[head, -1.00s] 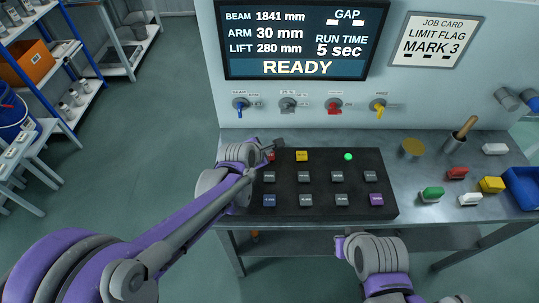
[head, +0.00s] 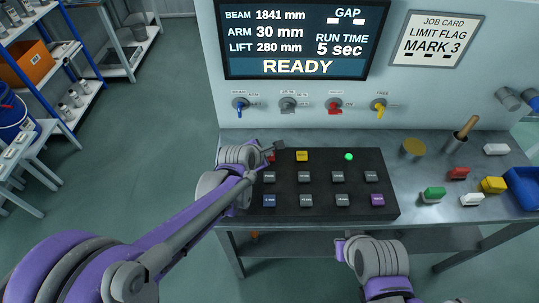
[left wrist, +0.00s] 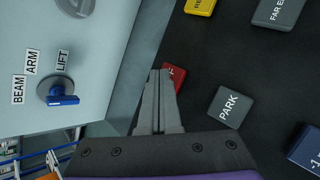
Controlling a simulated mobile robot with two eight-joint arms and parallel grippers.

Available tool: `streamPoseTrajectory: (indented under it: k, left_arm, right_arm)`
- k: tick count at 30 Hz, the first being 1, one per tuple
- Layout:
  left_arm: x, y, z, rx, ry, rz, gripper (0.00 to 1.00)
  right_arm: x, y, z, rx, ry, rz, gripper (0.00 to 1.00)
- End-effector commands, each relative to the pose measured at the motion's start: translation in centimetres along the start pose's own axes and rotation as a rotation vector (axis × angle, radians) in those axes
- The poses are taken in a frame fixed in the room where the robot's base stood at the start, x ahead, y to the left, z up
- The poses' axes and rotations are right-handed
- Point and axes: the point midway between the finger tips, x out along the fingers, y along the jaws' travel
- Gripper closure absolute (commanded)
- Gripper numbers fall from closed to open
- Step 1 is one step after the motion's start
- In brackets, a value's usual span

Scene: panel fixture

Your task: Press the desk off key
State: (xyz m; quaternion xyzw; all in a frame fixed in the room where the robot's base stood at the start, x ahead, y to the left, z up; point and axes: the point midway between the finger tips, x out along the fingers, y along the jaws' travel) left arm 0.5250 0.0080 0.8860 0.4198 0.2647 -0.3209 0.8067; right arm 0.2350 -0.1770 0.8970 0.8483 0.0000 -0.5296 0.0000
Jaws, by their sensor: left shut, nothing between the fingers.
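The desk is a black key panel (head: 322,178) on the metal bench. A red key (head: 270,158) sits at its upper left corner, partly hidden by my left gripper. In the left wrist view this red key (left wrist: 175,76) shows beside the fingers, its label mostly covered; one letter, like an F, shows. My left gripper (head: 277,147) is shut and empty, its fingertips (left wrist: 159,75) over or close beside the red key; I cannot tell if they touch. My right arm is low at the bench front; only a bit of its gripper (head: 342,247) seems to show, fingers hidden.
A yellow key (head: 302,156) is right of the red one, with a grey PARK key (left wrist: 229,106) close by. Colored knobs (head: 240,104) line the wall behind. Loose blocks, a blue bin (head: 523,188) and a cup lie at the right. The screen (head: 296,40) reads READY.

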Motion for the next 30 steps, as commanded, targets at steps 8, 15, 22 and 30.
streamPoseTrajectory:
  k: [8,15,22,30]
  left_arm:
    - [0.2,-0.2,-0.2,0.000,0.000,0.000,1.00]
    - [0.2,-0.1,-0.2,0.000,0.000,0.000,1.00]
    - [-0.4,0.3,0.3,0.000,0.000,0.000,1.00]
    - [-1.0,0.8,0.7,0.000,0.000,0.000,1.00]
  right_arm:
    - [0.2,0.0,0.2,0.000,-0.001,0.000,1.00]
    - [0.2,0.0,0.2,0.000,-0.001,0.000,1.00]
    - [-0.3,0.0,-0.2,0.000,0.002,0.000,1.00]
    - [-0.8,0.0,-0.6,0.000,0.004,0.000,1.00]
